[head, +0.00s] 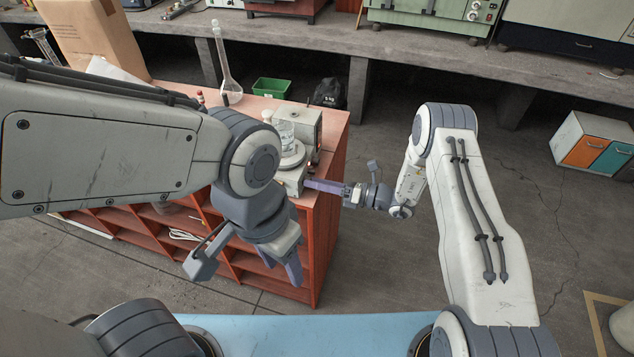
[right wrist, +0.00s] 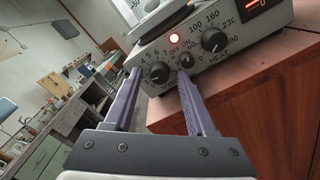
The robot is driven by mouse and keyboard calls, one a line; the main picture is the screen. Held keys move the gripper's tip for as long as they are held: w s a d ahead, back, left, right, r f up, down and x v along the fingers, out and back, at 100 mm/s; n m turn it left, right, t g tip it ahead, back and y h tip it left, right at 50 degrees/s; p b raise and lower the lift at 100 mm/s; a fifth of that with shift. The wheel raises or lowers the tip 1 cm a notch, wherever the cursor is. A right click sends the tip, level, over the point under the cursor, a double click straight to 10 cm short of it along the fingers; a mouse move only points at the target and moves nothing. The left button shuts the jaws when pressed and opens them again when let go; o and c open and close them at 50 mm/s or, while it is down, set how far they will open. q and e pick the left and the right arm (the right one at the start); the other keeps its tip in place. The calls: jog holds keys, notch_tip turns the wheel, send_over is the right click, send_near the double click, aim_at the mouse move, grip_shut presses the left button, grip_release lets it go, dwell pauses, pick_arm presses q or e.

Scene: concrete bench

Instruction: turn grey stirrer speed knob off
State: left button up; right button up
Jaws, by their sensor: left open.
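The stirrer hotplate (head: 291,180) stands at the right end of the red-brown shelf unit, with a glass beaker (head: 284,134) on it. In the head view the right gripper (head: 308,184) reaches the stirrer's front. My left gripper (head: 291,272) is open and empty, before the shelves.
A red lamp (right wrist: 174,39) glows on the panel. A volumetric flask (head: 229,80), a green tray (head: 271,88) and a grey box (head: 304,121) stand on the shelf unit or behind it. Floor (head: 380,270) is clear between my arms.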

grip_shut()
jog(key=n+b, duration=0.4)
jog(key=shift+f+n, duration=0.15)
jog(key=shift+n, duration=0.25)
jog(key=n+b, duration=0.2)
jog(key=n, duration=0.1)
jog(key=shift+n+b, duration=0.95)
jog(key=shift+n, duration=0.15)
